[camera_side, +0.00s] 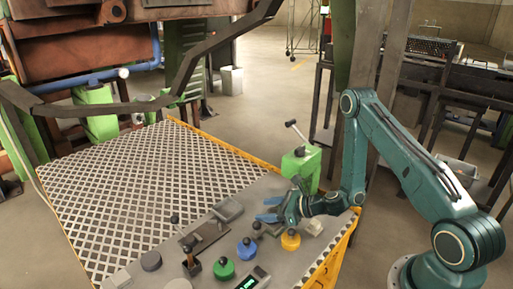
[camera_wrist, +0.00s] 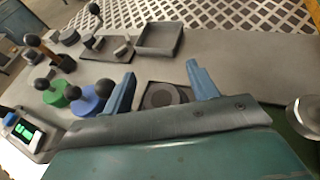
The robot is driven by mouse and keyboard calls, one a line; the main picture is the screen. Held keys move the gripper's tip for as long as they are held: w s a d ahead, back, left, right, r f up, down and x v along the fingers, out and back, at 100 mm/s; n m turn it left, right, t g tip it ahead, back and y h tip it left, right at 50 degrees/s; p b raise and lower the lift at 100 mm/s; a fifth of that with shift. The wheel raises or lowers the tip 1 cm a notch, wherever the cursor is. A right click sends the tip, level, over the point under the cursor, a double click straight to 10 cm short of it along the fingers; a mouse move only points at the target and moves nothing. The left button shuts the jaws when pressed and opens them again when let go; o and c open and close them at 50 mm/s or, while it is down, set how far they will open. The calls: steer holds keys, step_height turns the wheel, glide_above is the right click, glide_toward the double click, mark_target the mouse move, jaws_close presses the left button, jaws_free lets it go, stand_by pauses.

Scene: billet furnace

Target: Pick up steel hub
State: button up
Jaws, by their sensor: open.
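A grey round piece (camera_wrist: 163,95), which looks like the steel hub, sits in a dark square recess on the grey bench top in the wrist view. My gripper (camera_wrist: 160,72) is open, with its two blue fingers on either side of this piece in that view and its lower edge partly covered by my gripper body. I cannot tell the height gap. In the side view my gripper (camera_side: 269,209) is above the bench near its right end, fingers pointing left and empty. The hub cannot be clearly made out there.
A shallow grey tray (camera_side: 228,209) stands ahead of my gripper. Knobs on green (camera_side: 224,268), blue (camera_side: 247,250) and orange (camera_side: 290,240) bases stand nearby. A green lever box (camera_side: 302,165) rises close behind my gripper. A perforated plate (camera_side: 145,200) covers the far bench.

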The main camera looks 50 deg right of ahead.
mark_target(269, 209)
steer(key=c, duration=1.3)
steer(key=shift+r, duration=0.25)
steer(key=shift+r, duration=0.35)
steer(key=shift+s+d, duration=0.4)
steer(key=shift+s, duration=0.5)
steer(key=shift+s+d, duration=0.35)
steer(key=shift+s, duration=0.5)
steer(key=shift+s+r, duration=0.15)
steer(key=shift+r, duration=0.1)
step_height(269, 209, up, 13)
steer(key=shift+r, duration=0.2)
steer(key=shift+a+r, duration=0.1)
